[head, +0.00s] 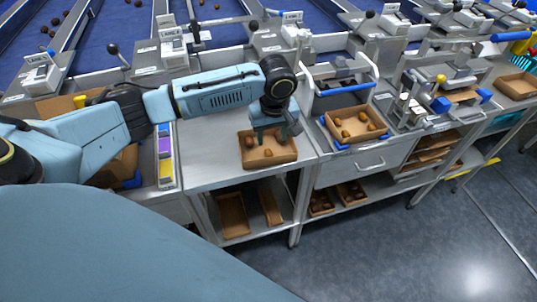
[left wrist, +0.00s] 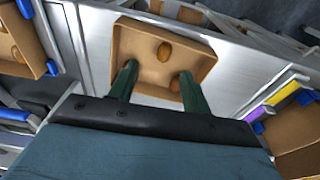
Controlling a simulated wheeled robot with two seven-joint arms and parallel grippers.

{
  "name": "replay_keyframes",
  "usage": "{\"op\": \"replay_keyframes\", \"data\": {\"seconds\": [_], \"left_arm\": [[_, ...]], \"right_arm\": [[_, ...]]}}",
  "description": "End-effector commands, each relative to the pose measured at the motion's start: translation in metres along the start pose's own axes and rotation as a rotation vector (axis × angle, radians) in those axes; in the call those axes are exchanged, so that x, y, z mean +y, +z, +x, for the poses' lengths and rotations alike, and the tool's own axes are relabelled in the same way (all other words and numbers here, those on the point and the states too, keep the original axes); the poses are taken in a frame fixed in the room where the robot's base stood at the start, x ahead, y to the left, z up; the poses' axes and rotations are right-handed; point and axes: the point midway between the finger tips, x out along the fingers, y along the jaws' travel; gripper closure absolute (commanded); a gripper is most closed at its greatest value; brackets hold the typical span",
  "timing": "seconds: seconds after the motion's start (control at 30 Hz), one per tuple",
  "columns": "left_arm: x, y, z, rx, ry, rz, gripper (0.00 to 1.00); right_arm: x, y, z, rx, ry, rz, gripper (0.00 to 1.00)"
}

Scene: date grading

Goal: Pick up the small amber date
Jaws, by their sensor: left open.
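My left gripper (head: 274,136) is open, its dark green fingers reaching down over a shallow brown tray (head: 270,164) on the steel table. In the left wrist view the fingers (left wrist: 158,70) reach over the same tray (left wrist: 140,31). An amber-brown date (left wrist: 165,51) lies in the tray beyond the gap between the fingertips. A second date (left wrist: 175,85) lies beside the right finger, and another beside the left finger is partly hidden. I cannot tell for sure which is the small amber one. Nothing is held. My right gripper is out of view.
Another brown tray (head: 357,137) with several dates sits on the bench to the right. A strip of purple and yellow blocks (head: 166,150) lies left of the tray. Bare steel table (head: 208,160) lies left of the gripper. Lower shelves hold more trays (head: 233,214).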

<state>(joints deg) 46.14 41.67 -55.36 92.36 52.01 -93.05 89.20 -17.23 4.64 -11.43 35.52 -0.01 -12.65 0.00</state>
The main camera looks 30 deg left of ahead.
Motion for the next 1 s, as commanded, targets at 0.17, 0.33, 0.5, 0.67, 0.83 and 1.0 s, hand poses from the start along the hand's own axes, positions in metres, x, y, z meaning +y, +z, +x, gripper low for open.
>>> {"op": "replay_keyframes", "data": {"seconds": [0.17,0.33,0.5,0.67,0.83,1.0], "left_arm": [[0.0,0.0,0.015,0.0,0.002,0.0,0.52],[-0.005,0.001,0.033,0.001,-0.001,0.001,0.52],[-0.007,0.002,0.059,0.0,0.0,0.001,0.52],[-0.007,0.002,0.068,0.001,0.002,0.002,0.52],[-0.007,0.002,0.068,0.001,0.002,0.002,0.52],[-0.007,0.002,0.067,0.001,0.003,0.002,0.71]], "right_arm": [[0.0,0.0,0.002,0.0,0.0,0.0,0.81],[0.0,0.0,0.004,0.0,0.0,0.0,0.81],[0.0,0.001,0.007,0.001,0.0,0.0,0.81],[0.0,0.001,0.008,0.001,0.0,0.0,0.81],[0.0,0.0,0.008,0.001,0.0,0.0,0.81],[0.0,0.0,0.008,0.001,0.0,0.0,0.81]]}}
